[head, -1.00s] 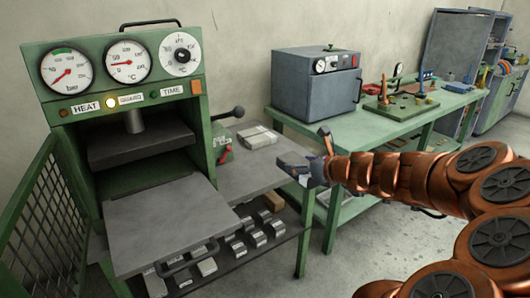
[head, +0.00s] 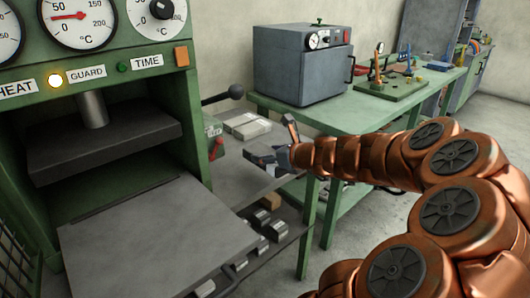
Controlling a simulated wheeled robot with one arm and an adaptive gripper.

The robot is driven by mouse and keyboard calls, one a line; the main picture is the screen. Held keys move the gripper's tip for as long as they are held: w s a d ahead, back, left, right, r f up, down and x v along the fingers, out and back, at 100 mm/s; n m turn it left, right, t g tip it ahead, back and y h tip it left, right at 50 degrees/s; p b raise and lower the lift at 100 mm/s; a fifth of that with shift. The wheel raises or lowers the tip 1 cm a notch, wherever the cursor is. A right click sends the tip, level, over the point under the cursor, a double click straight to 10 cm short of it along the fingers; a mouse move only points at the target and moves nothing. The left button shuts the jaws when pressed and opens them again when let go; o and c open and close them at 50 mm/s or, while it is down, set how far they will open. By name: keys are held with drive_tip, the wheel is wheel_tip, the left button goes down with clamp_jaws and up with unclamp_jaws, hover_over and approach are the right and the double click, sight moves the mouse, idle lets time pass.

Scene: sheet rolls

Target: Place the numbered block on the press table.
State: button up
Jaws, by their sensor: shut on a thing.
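The press table (head: 150,240) is a bare, flat grey plate in front of the green press, at the lower left. My gripper (head: 270,156) is right of the press, above the grey side bench. It is shut on a small grey block (head: 262,159), held clear to the right of the press table. The block is small and partly hidden by the fingers, and I cannot read a number on it.
The press's dark upper plate (head: 105,140) hangs over the rear of the table. A lever with a black knob (head: 236,91) sticks out on its right. Several grey blocks (head: 272,232) lie on the lower shelf. A green bench (head: 350,118) carries a grey oven (head: 303,65).

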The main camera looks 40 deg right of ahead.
drive_tip(key=shift+w+d+f, duration=0.1)
drive_tip(key=shift+w+f, duration=0.3)
drive_tip(key=shift+w, duration=0.05)
drive_tip(key=w+d, duration=0.2)
drive_tip(key=w, duration=0.2)
drive_tip(key=w+d+f, duration=0.1)
drive_tip(key=w+d, duration=0.1)
drive_tip(key=w, duration=0.2)
drive_tip(key=w+d+b, duration=0.1)
drive_tip(key=w+d, duration=0.2)
drive_tip(key=w, duration=0.1)
drive_tip(key=shift+w+f, duration=0.15)
drive_tip(key=shift+w, duration=0.15)
drive_tip(key=shift+w+d, duration=0.15)
drive_tip(key=shift+w, duration=0.3)
drive_tip(key=shift+f+b, duration=0.85)
drive_tip(key=shift+f, duration=1)
drive_tip(key=shift+r, duration=0.1)
drive_tip(key=o, duration=1.5)
